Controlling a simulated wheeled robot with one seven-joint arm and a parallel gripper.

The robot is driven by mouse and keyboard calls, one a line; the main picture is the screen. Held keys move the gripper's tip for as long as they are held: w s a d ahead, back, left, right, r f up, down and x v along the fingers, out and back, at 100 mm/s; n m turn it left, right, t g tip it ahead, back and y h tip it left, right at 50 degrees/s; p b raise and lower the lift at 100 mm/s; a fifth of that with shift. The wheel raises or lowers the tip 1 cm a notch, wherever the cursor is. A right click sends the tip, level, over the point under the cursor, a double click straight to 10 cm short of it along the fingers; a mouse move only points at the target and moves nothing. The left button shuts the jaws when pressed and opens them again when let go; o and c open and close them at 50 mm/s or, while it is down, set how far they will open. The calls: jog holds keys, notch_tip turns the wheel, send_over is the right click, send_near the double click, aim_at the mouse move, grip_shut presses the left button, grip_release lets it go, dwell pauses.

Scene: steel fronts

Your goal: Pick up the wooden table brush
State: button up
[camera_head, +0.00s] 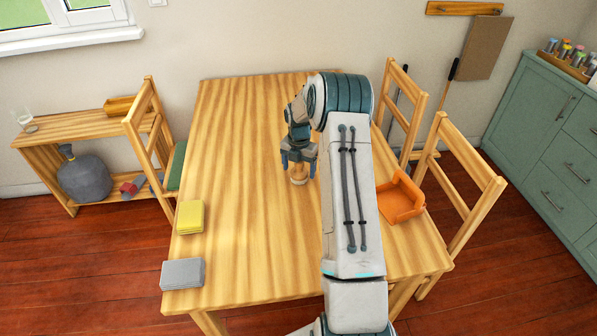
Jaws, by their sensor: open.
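What looks like the wooden table brush (299,179) is a small, rounded, pale wooden thing on the wooden table (245,220), right of the table's middle. Its upper part is hidden by my gripper. My gripper (298,168) points down directly over it, with its blue fingers apart, one to each side. I cannot tell whether the fingers touch it.
An orange tray-like piece (400,199) lies at the table's right edge, beside my arm. A yellow block (190,217) and a grey block (183,274) lie along the left edge. Chairs stand at both sides. The table's left middle is clear.

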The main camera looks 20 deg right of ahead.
jog(key=shift+f, duration=0.3)
jog(key=c, duration=1.1)
jog(key=shift+r, duration=0.2)
jog(key=shift+r, duration=0.25)
jog(key=r, duration=0.2)
jog(key=r+b, duration=0.1)
jog(key=shift+d+r, duration=0.35)
jog(key=shift+d, duration=0.05)
jog(key=d+r, duration=0.2)
jog(key=d, duration=0.1)
jog(key=d+r, duration=0.2)
jog(key=d, duration=0.2)
jog(key=d+r, duration=0.2)
jog(key=d, duration=0.2)
jog(key=shift+w+r+b, duration=0.1)
jog(key=shift+r+b, duration=0.15)
jog(key=shift+b, duration=0.1)
